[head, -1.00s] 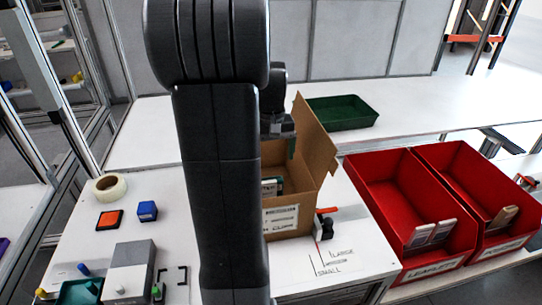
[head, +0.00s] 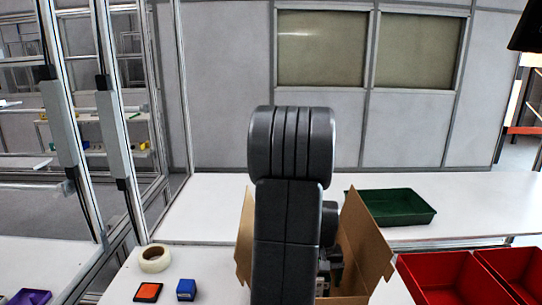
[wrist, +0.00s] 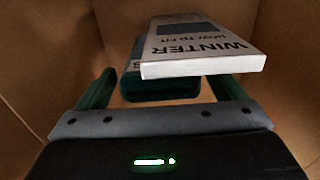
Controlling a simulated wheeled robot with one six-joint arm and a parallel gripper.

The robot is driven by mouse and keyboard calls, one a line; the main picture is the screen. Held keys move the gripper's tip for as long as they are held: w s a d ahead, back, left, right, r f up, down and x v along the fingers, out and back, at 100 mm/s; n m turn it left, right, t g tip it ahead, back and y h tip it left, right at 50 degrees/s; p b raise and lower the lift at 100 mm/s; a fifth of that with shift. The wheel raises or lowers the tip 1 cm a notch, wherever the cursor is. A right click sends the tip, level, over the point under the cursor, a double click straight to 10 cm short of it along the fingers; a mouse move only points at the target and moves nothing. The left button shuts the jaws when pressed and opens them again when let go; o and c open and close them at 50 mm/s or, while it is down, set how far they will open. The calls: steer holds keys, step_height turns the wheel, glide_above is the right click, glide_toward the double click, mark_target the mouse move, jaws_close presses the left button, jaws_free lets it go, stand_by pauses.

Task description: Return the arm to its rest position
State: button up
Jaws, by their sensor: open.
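My gripper (wrist: 162,92) is open, with one green finger at each side of the wrist view. In the head view my gripper (head: 328,272) is partly hidden behind my arm, between the raised flaps of an open cardboard box (head: 365,245). In the wrist view the brown box walls (wrist: 285,60) surround it. Whether either finger touches these items I cannot tell.
A green tray (head: 430,216) stands on the back table. Red bins (head: 445,275) are at the lower right. A tape roll (head: 154,258), an orange-topped pad (head: 148,292) and a blue block (head: 186,290) lie at the left. The white back table (head: 215,200) is clear left of my arm.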

steer(key=shift+s+r, duration=0.1)
steer(key=shift+r, duration=1.15)
steer(key=shift+f, duration=0.15)
